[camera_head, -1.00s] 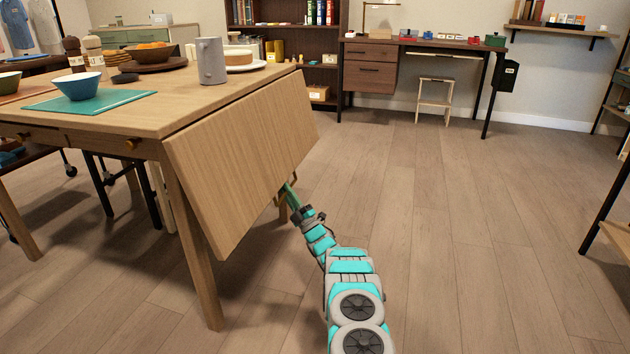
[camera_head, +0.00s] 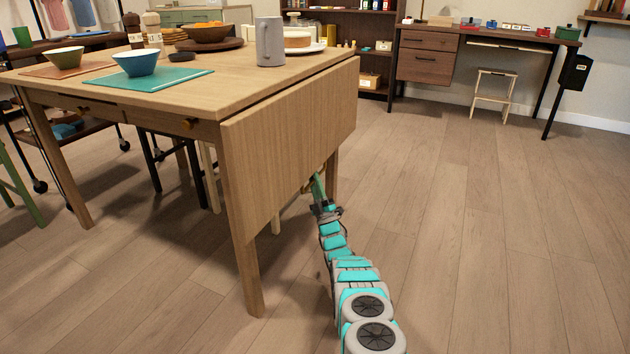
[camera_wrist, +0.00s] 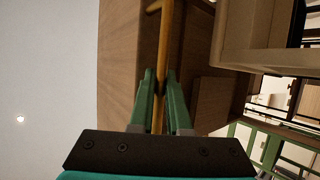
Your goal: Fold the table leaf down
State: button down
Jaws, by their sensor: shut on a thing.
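The wooden table leaf (camera_head: 290,140) hangs down from the right edge of the table (camera_head: 200,88), nearly vertical in the head view. My gripper (camera_head: 316,188) is at the leaf's lower edge, partly hidden there. In the wrist view my gripper (camera_wrist: 160,85) has its two green fingers closed on a thin wooden bar (camera_wrist: 164,50) under the table. I cannot tell how that bar joins the leaf.
On the table top stand a grey mug (camera_head: 270,42), a blue bowl (camera_head: 136,63) on a teal mat, a fruit bowl (camera_head: 207,33) and a cake (camera_head: 297,40). A desk (camera_head: 490,40) and a stool (camera_head: 494,95) are at the back. The floor to the right is clear.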

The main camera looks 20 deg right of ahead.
jog(key=shift+w+a+y, duration=0.15)
jog(key=shift+a+y, duration=0.15)
